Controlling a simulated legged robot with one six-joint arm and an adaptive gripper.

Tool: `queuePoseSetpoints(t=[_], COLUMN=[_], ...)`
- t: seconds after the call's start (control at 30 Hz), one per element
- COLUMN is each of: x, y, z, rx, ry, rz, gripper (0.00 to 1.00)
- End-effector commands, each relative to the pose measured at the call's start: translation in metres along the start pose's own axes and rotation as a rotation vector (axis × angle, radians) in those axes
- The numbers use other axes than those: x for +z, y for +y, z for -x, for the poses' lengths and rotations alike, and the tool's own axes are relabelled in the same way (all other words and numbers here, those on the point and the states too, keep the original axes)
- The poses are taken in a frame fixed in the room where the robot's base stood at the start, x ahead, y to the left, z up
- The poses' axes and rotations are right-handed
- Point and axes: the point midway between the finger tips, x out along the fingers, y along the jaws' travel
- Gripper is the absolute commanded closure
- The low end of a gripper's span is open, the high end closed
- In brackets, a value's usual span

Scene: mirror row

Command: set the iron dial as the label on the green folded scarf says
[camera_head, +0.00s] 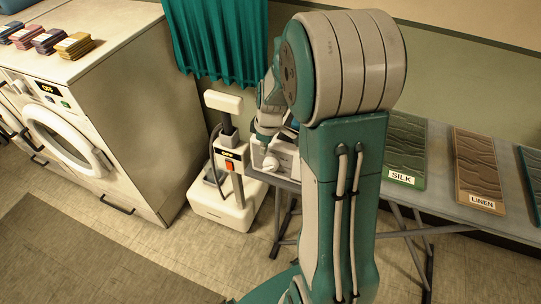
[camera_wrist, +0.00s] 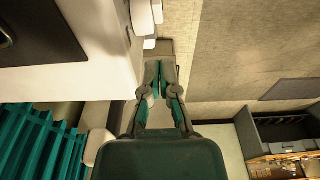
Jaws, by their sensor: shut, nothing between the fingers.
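The green folded scarf (camera_head: 405,140) lies on the ironing board at right in the head view, and the white label on its near end reads SILK. A pale appliance that looks like the iron (camera_head: 284,150) stands at the board's left end, partly hidden by my arm. A round pale knob (camera_head: 270,163), apparently its dial, is on its front; its setting is too small to read. My gripper (camera_head: 263,138) is just above and beside the knob; I cannot tell if they touch. In the wrist view my gripper (camera_wrist: 160,64) has its fingers together and empty.
A tan scarf (camera_head: 478,165) labelled LINEN and a dark teal one (camera_head: 534,178) lie farther right on the board. A white floor unit (camera_head: 225,207) with a red switch stands left of the board. A washer (camera_head: 85,155) is at far left, with open floor in front.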

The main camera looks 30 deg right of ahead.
Motion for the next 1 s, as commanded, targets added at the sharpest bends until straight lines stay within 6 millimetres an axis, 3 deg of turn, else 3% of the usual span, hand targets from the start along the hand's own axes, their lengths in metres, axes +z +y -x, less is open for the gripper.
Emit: queuePoseSetpoints(t=[0.3,0.5,0.83,1.0], x=[0.036,0.048,0.049,0.037], y=[0.001,0.000,-0.002,-0.031], z=[0.060,0.080,0.086,0.113], rx=[0.003,0.000,0.004,0.055], ry=[0.000,-0.001,0.000,0.021], rz=[-0.004,-0.003,-0.007,-0.077], gripper=[1.00,1.00,1.00,1.00])
